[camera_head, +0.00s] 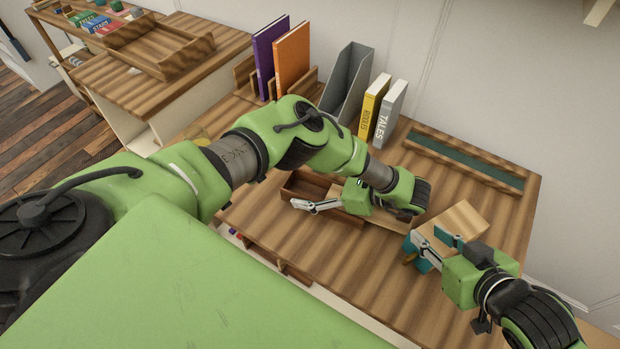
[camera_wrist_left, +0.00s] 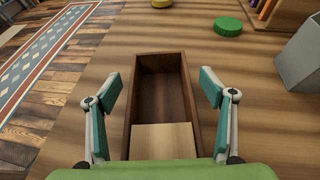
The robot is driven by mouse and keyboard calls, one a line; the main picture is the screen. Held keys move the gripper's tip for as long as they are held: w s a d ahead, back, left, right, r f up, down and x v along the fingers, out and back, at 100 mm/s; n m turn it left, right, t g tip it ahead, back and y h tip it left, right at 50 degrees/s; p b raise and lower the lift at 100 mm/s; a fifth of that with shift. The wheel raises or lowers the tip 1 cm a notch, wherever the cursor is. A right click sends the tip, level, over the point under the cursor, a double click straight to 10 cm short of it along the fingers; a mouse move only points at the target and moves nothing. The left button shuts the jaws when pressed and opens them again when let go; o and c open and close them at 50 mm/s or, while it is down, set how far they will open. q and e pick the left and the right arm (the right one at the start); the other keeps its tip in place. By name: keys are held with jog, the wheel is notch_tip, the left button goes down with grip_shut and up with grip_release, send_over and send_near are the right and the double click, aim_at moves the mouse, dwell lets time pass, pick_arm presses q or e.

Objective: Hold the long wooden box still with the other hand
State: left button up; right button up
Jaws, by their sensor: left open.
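The long wooden box (camera_head: 296,186) is a narrow, open-topped brown box on the desk, partly hidden by my left arm. In the left wrist view the box (camera_wrist_left: 187,100) runs between the two fingers of my left gripper (camera_wrist_left: 161,88). That gripper is open, one finger to each side of the box. A pale wooden piece (camera_wrist_left: 165,142) covers its near end. In the head view my left gripper (camera_head: 318,203) is over the box. My right gripper (camera_head: 435,243) is at a pale wooden block or panel (camera_head: 462,219); I cannot tell whether it grips it.
Behind stand purple (camera_head: 268,55) and orange (camera_head: 292,60) books, a grey file holder (camera_head: 347,82), and yellow (camera_head: 373,104) and grey (camera_head: 391,112) books. A long tray with a green lining (camera_head: 465,160) lies at the back right. The wrist view shows a green disc (camera_wrist_left: 228,26).

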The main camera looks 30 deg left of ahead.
pick_arm(q)
jog(key=shift+a, duration=0.1)
jog(key=c, duration=1.4)
jog(key=shift+o, duration=0.2)
pick_arm(e)
grip_shut()
